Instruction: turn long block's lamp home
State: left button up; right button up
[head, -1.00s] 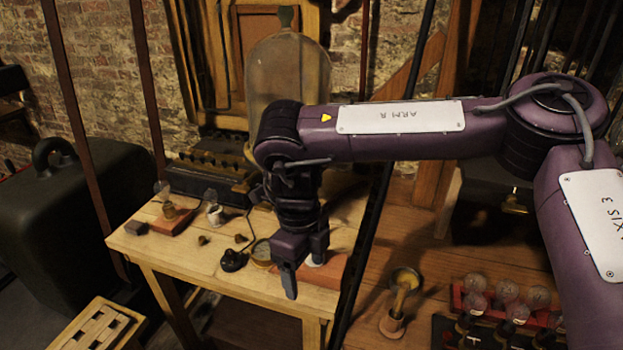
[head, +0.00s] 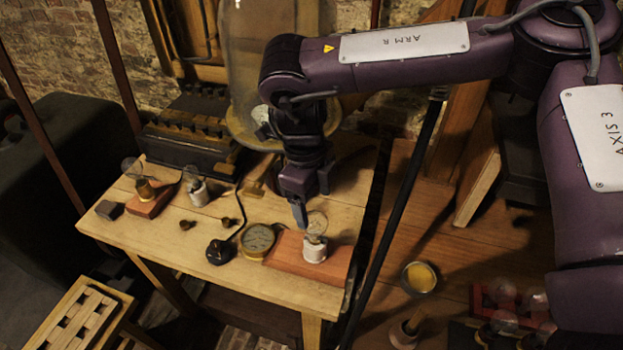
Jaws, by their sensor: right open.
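The long block (head: 285,249) is a reddish wooden base lying along the right front of the table. A white socket (head: 315,249) stands on its right part, with a clear glass lamp (head: 317,224) upright in it. Whether the lamp is fully seated I cannot tell. My right gripper (head: 311,204) is open and points down just above and behind the lamp, its near finger close to the glass. Whether it touches the glass I cannot tell. My left gripper is out of view.
A shorter reddish block (head: 150,205) with a lamp stands at the table's left, beside a white-socketed lamp (head: 197,192). A round brass dial (head: 257,240) touches or nearly touches the long block's left end.

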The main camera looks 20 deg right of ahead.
aim_at(315, 213)
jog(key=f, duration=0.4)
jog(key=shift+d+p, duration=0.3)
jog(key=shift+p, duration=0.05)
jog(key=shift+f, duration=0.45)
jog(key=c, duration=1.1)
jog(key=m+p, duration=0.1)
jog(key=m, duration=0.3)
jog(key=shift+r, duration=0.1)
jog(key=shift+c, duration=0.2)
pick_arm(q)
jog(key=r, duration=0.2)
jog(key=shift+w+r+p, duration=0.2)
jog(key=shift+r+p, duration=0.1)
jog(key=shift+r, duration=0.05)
pick_arm(e)
jog(key=m, duration=0.2)
jog(key=shift+m+y, duration=0.3)
jog(key=m+p, duration=0.1)
jog(key=m, duration=0.2)
jog(key=shift+m, duration=0.3)
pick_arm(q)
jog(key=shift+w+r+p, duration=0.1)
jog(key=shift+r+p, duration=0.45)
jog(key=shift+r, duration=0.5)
pick_arm(e)
jog(key=shift+m+y, duration=0.4)
jog(key=shift+m, duration=1)
